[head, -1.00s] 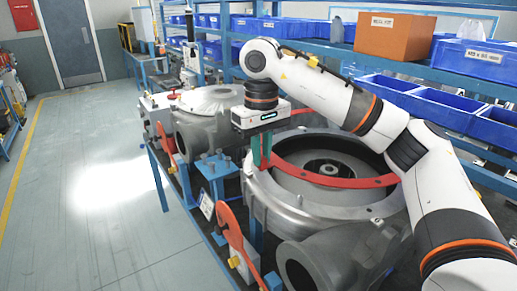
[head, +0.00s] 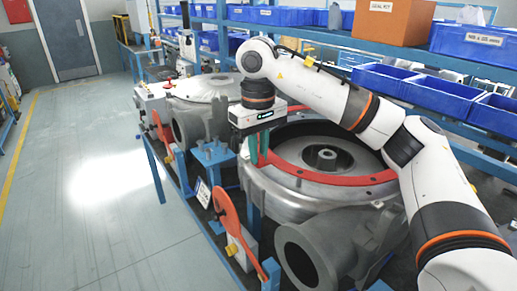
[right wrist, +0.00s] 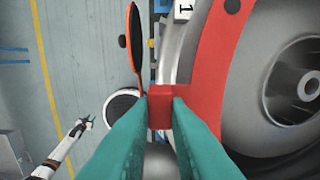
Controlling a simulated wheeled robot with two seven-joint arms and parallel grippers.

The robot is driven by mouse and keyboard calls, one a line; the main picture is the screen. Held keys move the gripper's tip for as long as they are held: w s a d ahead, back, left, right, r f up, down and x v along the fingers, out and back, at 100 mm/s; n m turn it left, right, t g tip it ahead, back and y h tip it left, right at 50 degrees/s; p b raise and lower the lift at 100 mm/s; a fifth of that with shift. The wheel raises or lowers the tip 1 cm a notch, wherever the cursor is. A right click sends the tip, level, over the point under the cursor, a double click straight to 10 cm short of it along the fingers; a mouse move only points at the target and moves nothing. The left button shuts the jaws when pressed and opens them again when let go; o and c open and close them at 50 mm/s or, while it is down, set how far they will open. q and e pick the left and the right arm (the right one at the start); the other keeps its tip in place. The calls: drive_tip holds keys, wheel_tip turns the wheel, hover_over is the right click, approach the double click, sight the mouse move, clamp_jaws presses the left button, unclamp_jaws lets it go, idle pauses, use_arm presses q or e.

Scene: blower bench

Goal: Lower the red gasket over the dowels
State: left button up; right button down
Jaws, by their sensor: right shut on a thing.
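The red gasket (head: 335,180) is a flat ring lying about level over the rim of the open grey blower housing (head: 275,200) in the head view. My right gripper (head: 259,160) is shut on its left side, and the wrist view shows the teal fingers (right wrist: 160,108) on a red tab of the gasket (right wrist: 205,75). I cannot tell whether the gasket touches the rim. I cannot make out the dowels. My left gripper (right wrist: 82,126) shows small at the lower left of the wrist view, apart from the housing; its jaw state is unclear.
A red paddle-shaped lever (head: 228,212) stands at the bench's front edge, left of the housing. A second grey housing (head: 207,88) stands behind. Blue bins (head: 440,95) and an orange box (head: 393,20) fill the shelves. The floor at left is clear.

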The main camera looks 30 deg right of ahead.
drive_tip(key=shift+f+b, duration=0.85)
drive_tip(key=shift+f, duration=0.6)
idle(2.5)
drive_tip(key=c, duration=1.3)
unclamp_jaws()
wheel_tip(320, 180, up, 12)
drive_tip(key=shift+p, duration=0.9)
